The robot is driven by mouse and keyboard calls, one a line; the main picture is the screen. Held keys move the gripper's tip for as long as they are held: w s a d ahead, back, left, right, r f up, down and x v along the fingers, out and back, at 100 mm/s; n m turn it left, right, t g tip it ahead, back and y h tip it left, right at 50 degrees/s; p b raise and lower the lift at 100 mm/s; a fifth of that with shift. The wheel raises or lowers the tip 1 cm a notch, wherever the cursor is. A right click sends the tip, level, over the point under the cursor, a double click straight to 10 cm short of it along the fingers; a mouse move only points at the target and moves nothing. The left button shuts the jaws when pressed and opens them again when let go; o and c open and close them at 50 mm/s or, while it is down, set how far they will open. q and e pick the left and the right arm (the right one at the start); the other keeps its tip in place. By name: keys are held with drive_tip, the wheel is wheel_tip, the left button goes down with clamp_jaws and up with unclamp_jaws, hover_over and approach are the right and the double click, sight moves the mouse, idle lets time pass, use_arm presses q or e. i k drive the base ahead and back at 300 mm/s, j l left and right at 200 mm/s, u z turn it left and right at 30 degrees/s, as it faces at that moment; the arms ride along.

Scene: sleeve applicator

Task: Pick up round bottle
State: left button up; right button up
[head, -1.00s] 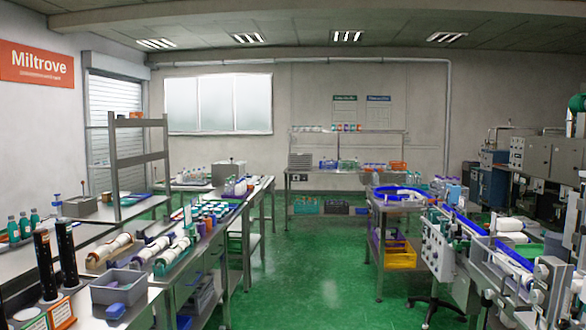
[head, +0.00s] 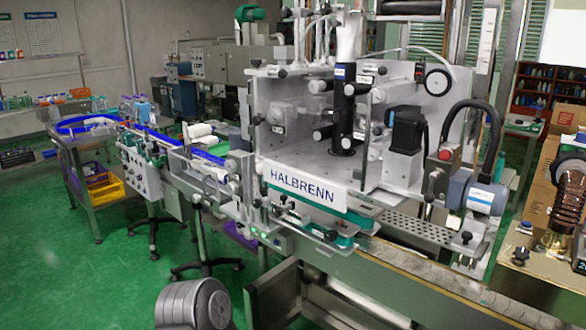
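I cannot tell which thing is the round bottle. Several small bottles (head: 100,104) stand around the blue-rimmed round table (head: 75,130) at the far left, too small to make out their shape. More small bottles (head: 20,101) stand on a bench at the left edge. Neither of my grippers shows in the head view.
The HALBRENN sleeve machine (head: 325,160) fills the middle, with a conveyor (head: 430,275) running to the lower right. A bench with a brown ribbed object (head: 567,195) is at the right edge. Green floor (head: 60,250) is open at the lower left.

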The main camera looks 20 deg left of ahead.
sight(28, 104)
drive_tip(key=i+j+u, duration=0.2)
drive_tip(key=j+u, duration=0.25)
drive_tip(key=j, duration=0.15)
drive_tip(key=i+j+u, duration=0.3)
drive_tip(key=j+u, duration=0.2)
drive_tip(key=i+j+u, duration=0.7)
drive_tip(key=u, duration=0.25)
drive_tip(key=i+u, duration=0.45)
drive_tip(key=i, duration=6.75)
drive_tip(key=i+z, duration=0.15)
drive_tip(key=i, duration=0.35)
drive_tip(key=i+j+z, duration=0.15)
drive_tip(key=i, duration=0.35)
drive_tip(key=i+j+z, duration=0.15)
drive_tip(key=i, duration=0.35)
drive_tip(key=i+j+z, duration=0.15)
drive_tip(key=i, duration=0.35)
